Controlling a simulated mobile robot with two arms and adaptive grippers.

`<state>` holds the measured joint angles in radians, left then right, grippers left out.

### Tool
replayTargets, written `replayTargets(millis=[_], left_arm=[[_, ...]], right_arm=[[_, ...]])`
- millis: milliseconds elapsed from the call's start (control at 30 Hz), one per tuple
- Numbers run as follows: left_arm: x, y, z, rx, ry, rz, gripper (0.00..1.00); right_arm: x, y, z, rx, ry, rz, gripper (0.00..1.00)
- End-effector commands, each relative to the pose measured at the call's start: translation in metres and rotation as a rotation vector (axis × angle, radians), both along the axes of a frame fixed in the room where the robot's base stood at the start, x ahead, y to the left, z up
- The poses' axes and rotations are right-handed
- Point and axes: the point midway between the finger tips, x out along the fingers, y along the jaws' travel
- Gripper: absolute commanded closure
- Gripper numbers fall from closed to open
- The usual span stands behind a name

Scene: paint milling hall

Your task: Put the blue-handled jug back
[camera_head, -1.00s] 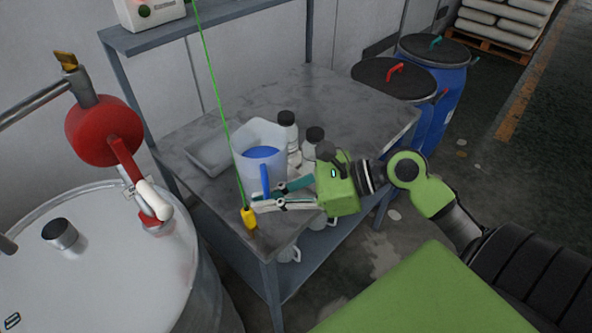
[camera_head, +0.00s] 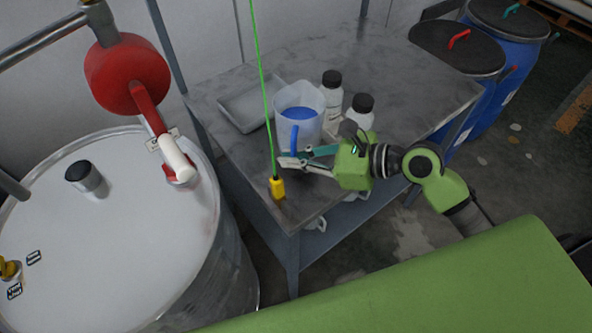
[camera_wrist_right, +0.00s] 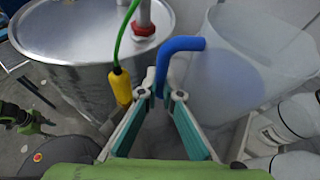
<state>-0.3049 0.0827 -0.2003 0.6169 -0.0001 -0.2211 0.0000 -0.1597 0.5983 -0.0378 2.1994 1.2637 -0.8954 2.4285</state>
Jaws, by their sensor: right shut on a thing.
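The translucent jug (camera_head: 312,126) with a blue handle (camera_head: 294,137) is upright at the front part of the grey table (camera_head: 385,75), with blue liquid inside. It appears to stand on the tabletop, though its base is partly hidden by my gripper. My right gripper (camera_head: 291,160) reaches in from the right and is shut on the handle. In the right wrist view the handle (camera_wrist_right: 181,47) runs down between the two fingers, and the jug (camera_wrist_right: 235,70) is just beyond them.
A shallow grey tray (camera_head: 241,113) lies left of the jug. Two white bottles with black caps (camera_head: 331,92) (camera_head: 359,118) stand close on its right. A yellow piece (camera_head: 277,188) on a green cord is near the front edge. A large steel drum (camera_head: 120,225) stands left.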

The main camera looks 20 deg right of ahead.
Motion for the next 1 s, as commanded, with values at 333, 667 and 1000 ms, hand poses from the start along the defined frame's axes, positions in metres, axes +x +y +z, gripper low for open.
replayTargets(millis=[333,667,1000], left_arm=[[0.007,-0.001,-0.005,-0.001,-0.010,0.001,0.60],[0.007,-0.004,-0.008,-0.005,-0.010,0.003,0.60],[0.007,-0.004,-0.008,-0.006,-0.010,0.003,0.60]], right_arm=[[0.000,0.000,-0.038,0.003,-0.005,-0.001,1.00],[0.001,0.000,-0.064,0.001,-0.008,-0.001,1.00],[-0.001,0.000,-0.069,0.001,0.000,0.000,0.81]])
